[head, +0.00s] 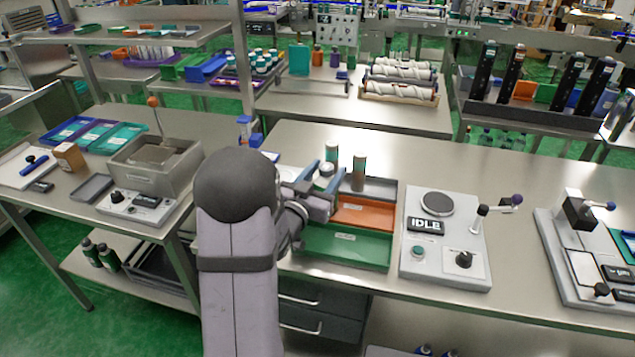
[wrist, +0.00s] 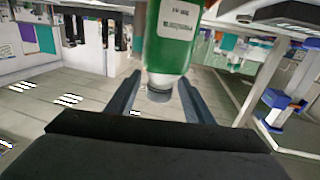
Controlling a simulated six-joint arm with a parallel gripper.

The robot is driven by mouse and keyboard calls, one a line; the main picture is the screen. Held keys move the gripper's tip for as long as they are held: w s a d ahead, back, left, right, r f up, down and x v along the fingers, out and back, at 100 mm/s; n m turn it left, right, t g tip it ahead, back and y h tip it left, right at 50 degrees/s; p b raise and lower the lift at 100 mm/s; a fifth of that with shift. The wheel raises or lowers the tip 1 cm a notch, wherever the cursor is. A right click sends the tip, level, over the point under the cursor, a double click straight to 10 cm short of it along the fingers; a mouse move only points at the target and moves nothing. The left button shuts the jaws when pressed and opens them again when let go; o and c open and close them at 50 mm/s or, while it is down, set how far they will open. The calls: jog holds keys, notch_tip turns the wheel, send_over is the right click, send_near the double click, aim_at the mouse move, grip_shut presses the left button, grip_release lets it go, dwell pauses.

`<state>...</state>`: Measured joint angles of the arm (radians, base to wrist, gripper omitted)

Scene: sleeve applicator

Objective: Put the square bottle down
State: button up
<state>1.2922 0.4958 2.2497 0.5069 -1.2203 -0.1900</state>
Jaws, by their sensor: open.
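A green bottle (wrist: 172,38) with a white label and a grey cap appears upside down in the wrist view, its cap between the fingers, with gaps to both sides. My gripper (head: 321,176) is open; its spread fingers also show in the wrist view (wrist: 160,85). In the head view a short bottle (head: 332,153) and a taller bottle (head: 359,172) stand upright near the fingers, at the back of the sorting trays. A white-topped item (head: 326,169) shows between the fingers. I cannot tell which of these is the square bottle.
An orange tray (head: 365,216) and a green tray (head: 345,248) lie right of my arm. The IDLE device (head: 445,240) stands right of them, with a lever (head: 497,207). A lever press (head: 580,215) is farther right. Bare steel bench (head: 420,165) lies behind the trays.

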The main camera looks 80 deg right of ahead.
jog(key=w+a+p, duration=0.2)
jog(key=a+p, duration=0.4)
jog(key=a, duration=0.5)
jog(key=shift+w+a+p, duration=0.15)
jog(key=shift+a+p, duration=0.2)
jog(key=shift+p, duration=0.05)
jog(key=shift+w, duration=0.1)
dwell(0.3)
